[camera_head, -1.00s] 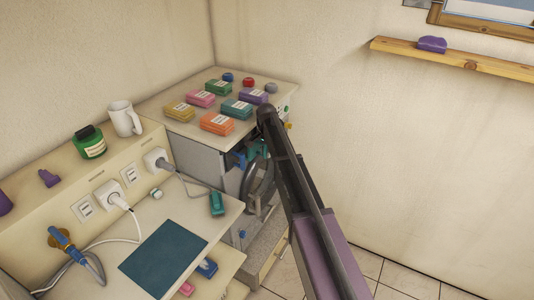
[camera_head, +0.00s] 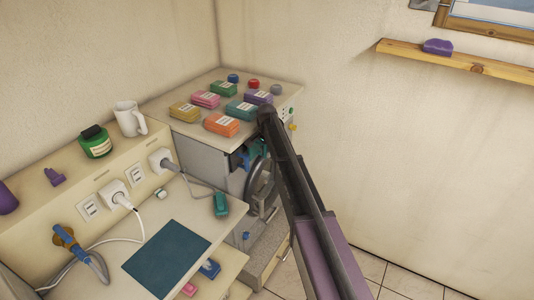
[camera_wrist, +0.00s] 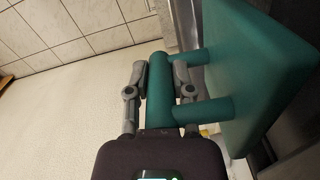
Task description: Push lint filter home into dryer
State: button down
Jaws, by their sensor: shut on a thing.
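The lint filter shows in the wrist view as a green front panel (camera_wrist: 255,70) with a round bar handle (camera_wrist: 160,90) on two posts. My gripper (camera_wrist: 160,78) is shut on that bar, one finger on each side. In the head view a small part of the green filter (camera_head: 256,149) shows at the upper front of the dryer (camera_head: 208,163), mostly behind my dark arm. The panel's far side is close to the dryer front; how deep the filter sits in its slot is hidden.
Colored boxes, such as an orange one (camera_head: 221,125), and several knobs sit on the dryer top. The round door (camera_head: 262,185) is below the filter. A worktop with a teal mat (camera_head: 167,258), plugs and cables lies left. Open floor (camera_head: 380,275) is at right.

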jog(key=shift+w+a, duration=0.1)
jog(key=shift+a, duration=0.1)
jog(key=shift+c, duration=2.1)
grip_release()
